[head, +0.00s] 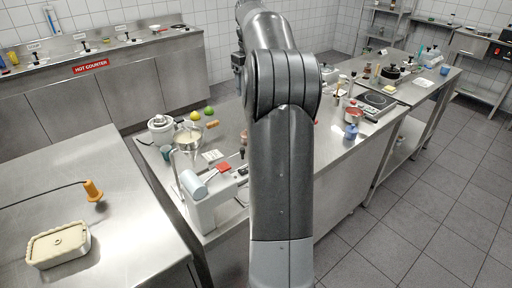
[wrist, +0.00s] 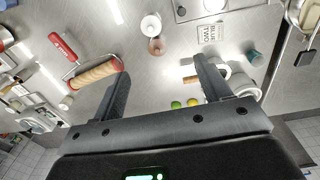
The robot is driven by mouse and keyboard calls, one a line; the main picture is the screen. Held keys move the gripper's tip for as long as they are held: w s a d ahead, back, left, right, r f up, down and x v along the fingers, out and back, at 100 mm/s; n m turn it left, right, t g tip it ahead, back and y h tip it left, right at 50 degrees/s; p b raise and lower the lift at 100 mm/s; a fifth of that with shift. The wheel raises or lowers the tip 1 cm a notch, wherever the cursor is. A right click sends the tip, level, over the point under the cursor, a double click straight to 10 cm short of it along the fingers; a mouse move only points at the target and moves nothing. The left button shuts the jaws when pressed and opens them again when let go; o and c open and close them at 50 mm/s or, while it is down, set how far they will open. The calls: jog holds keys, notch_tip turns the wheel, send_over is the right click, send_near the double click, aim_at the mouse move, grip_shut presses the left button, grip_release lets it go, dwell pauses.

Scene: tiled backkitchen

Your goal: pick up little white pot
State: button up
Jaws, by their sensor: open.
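A small white round vessel (wrist: 151,24), which looks like the little white pot, stands on the steel counter beyond my fingertips in the wrist view. A small brownish round thing (wrist: 157,46) lies just nearer than it. My gripper (wrist: 161,68) is open and empty, its two fingers spread wide and apart from the vessel. In the head view my arm covers the middle of the counter; I cannot make out my gripper or this vessel there.
A rolling pin (wrist: 95,74) lies left of my fingers. A lime (wrist: 176,104) and a lemon (wrist: 193,102) show between the fingers. A white appliance (head: 160,129) and a kitchen scale-like machine (head: 205,205) stand on the steel counter. Another steel table (head: 130,210) is at left.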

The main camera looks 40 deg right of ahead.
jog(key=d+f, duration=0.1)
jog(key=f, duration=0.5)
jog(key=d+f, duration=0.1)
jog(key=f, duration=1.1)
jog(key=shift+w+d+f, duration=0.1)
jog(key=shift+d+f, duration=0.3)
jog(key=shift+w+f, duration=0.15)
jog(key=shift+f, duration=1.35)
jog(key=shift+w+f, duration=0.1)
jog(key=shift+f, duration=1.4)
jog(key=shift+c, duration=0.3)
grip_shut()
jog(key=shift+r, duration=0.1)
